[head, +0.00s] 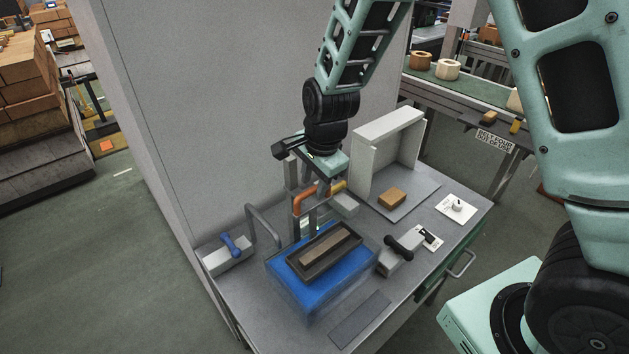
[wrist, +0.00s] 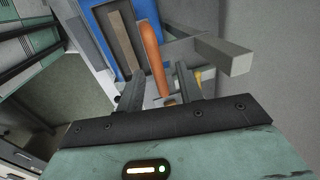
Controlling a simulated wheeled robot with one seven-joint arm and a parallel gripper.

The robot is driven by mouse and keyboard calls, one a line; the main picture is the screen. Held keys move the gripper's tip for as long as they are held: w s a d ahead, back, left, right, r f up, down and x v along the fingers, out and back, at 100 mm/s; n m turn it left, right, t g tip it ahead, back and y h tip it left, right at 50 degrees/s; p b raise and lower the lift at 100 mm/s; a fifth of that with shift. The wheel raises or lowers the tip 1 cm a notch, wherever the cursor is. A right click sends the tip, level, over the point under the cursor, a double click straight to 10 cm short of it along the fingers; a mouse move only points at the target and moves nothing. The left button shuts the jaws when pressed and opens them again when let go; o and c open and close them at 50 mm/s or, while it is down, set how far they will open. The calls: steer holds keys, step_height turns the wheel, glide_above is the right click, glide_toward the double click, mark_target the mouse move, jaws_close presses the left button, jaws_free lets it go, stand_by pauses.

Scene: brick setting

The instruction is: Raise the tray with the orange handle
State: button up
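A dark rectangular tray (head: 296,262) holding a long brown brick (head: 326,248) sits in a blue bath (head: 316,297) on the grey bench. I cannot tell how deep the tray sits. Grey uprights behind the bath carry an orange handle (head: 304,198), which also shows in the wrist view (wrist: 152,55). My gripper (head: 306,184) is above the bath's back edge, at the handle. In the wrist view my gripper's two fingers (wrist: 159,78) stand apart, with the orange handle in the gap between them. The fingers do not look closed on it.
A blue-handled lever (head: 230,245) stands at the bench's left. A black-handled block (head: 399,248) is right of the bath. A white open-fronted box (head: 388,150) and an orange-brown brick (head: 391,198) are at the back right. A grey wall (head: 220,100) rises behind the bench.

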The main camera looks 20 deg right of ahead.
steer(key=shift+s, duration=0.1)
steer(key=s+d+r+b, duration=0.1)
steer(key=s+r+b, duration=0.2)
steer(key=r, duration=1.4)
steer(key=s+a+f+n+g+b, duration=0.1)
steer(key=s+a+f+n+b, duration=0.2)
steer(key=s+f+n, duration=0.5)
steer(key=s+a+f+n+g+b, duration=0.1)
steer(key=s+a+f+n+b, duration=0.3)
steer(key=s+f+n, duration=0.5)
steer(key=s+n+b, duration=0.1)
steer(key=s+n, duration=0.4)
steer(key=s, duration=0.1)
steer(key=shift+s+a+f+b, duration=0.15)
steer(key=shift+a+f+b, duration=0.1)
steer(key=shift+b, duration=0.05)
